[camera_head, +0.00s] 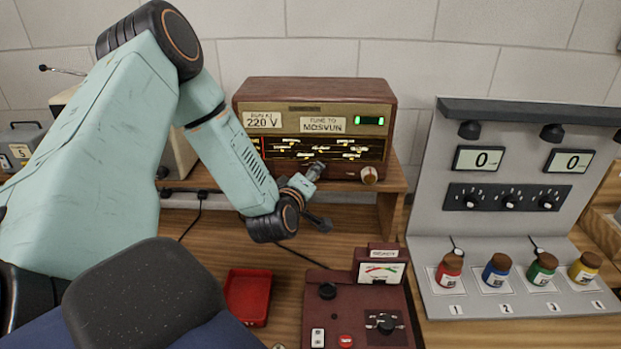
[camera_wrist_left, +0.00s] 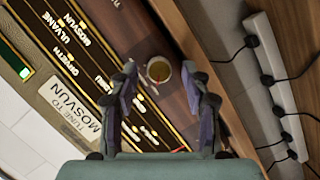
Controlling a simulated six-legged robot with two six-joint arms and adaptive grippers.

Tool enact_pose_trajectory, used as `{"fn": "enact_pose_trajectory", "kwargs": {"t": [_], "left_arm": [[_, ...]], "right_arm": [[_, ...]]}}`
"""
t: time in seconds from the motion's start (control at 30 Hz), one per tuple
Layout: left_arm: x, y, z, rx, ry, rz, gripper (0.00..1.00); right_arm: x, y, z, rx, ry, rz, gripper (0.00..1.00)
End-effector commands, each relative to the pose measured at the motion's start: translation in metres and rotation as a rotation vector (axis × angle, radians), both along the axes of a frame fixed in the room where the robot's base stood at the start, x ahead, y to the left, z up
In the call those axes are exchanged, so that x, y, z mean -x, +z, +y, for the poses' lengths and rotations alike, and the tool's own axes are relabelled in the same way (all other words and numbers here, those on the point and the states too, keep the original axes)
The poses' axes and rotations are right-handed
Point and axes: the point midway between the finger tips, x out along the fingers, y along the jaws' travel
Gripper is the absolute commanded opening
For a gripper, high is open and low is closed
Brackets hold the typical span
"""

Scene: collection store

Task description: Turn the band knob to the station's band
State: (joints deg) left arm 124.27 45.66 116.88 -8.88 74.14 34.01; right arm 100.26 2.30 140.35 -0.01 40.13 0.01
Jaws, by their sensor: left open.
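The brown radio (camera_head: 312,90) stands on a wooden shelf, its dial lit with station names. Its labels read RUN AT 220 V and TUNE TO MOSVUN. A pale round knob (camera_head: 369,174) sits at its lower right front. My left gripper (camera_head: 318,170) is at the lower front of the radio, left of that knob, and hides part of the front. In the left wrist view, its fingers (camera_wrist_left: 162,98) are open with a round knob (camera_wrist_left: 158,70) showing between and beyond the tips. I cannot tell whether they touch it, or which way it points. My right gripper is out of view.
A maroon meter unit (camera_head: 345,305) and a red tray (camera_head: 248,296) are on the bench in front. A grey panel (camera_head: 505,105) with displays and several coloured jars stands at the right. A white socket strip (camera_wrist_left: 270,70) with cables lies near the radio.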

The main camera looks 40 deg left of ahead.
Motion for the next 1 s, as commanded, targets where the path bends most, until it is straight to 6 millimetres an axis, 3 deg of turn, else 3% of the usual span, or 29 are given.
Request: {"fn": "enact_pose_trajectory", "kwargs": {"t": [0.27, 0.8, 1.0], "left_arm": [[-0.0019, -0.0009, -0.0008, 0.002, 0.0, 0.001, 0.48], [-0.0012, -0.0008, -0.0001, 0.001, 0.002, 0.001, 0.02], [-0.0009, -0.001, 0.0, 0.001, 0.003, 0.001, 0.0]], "right_arm": [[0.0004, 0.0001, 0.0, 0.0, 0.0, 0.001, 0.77], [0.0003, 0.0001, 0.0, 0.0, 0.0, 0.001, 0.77], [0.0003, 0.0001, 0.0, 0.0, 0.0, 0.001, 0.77]]}}
